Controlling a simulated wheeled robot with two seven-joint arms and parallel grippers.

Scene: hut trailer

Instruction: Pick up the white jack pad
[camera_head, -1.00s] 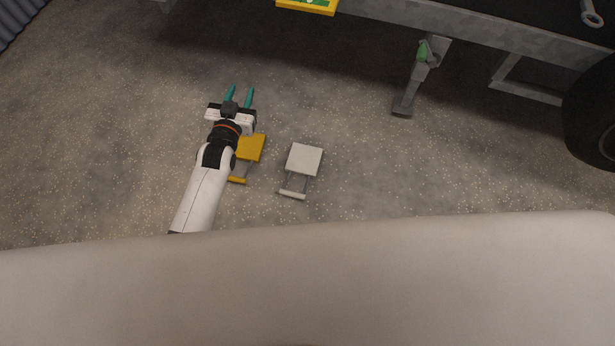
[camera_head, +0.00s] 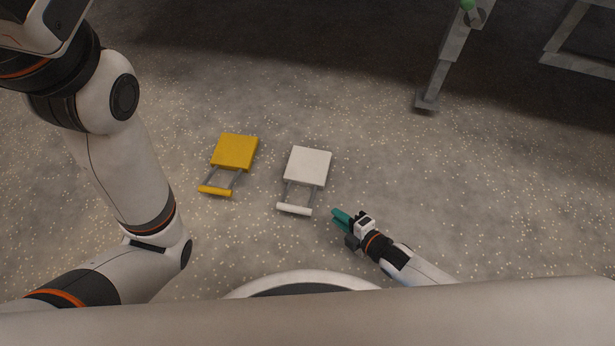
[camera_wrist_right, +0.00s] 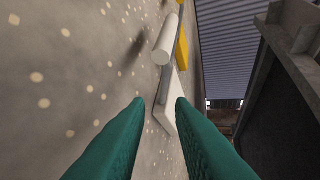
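The white jack pad (camera_head: 308,166) lies flat on the ground near the middle of the head view. Its white bar handle (camera_head: 294,209) points toward me, joined by two grey rods. My right gripper (camera_head: 337,214), with teal fingers, is to the right of the handle, apart from it. In the right wrist view its fingers (camera_wrist_right: 159,100) are apart with nothing between them. The handle (camera_wrist_right: 164,42) and the plate (camera_wrist_right: 166,116) show beyond the fingertips. My left arm rises large at the left of the head view; its fingers are out of view.
A yellow jack pad (camera_head: 235,152) lies left of the white one, and it shows in the right wrist view (camera_wrist_right: 182,50). A grey trailer jack leg (camera_head: 440,75) stands on the ground at upper right. The ground around the pads is clear.

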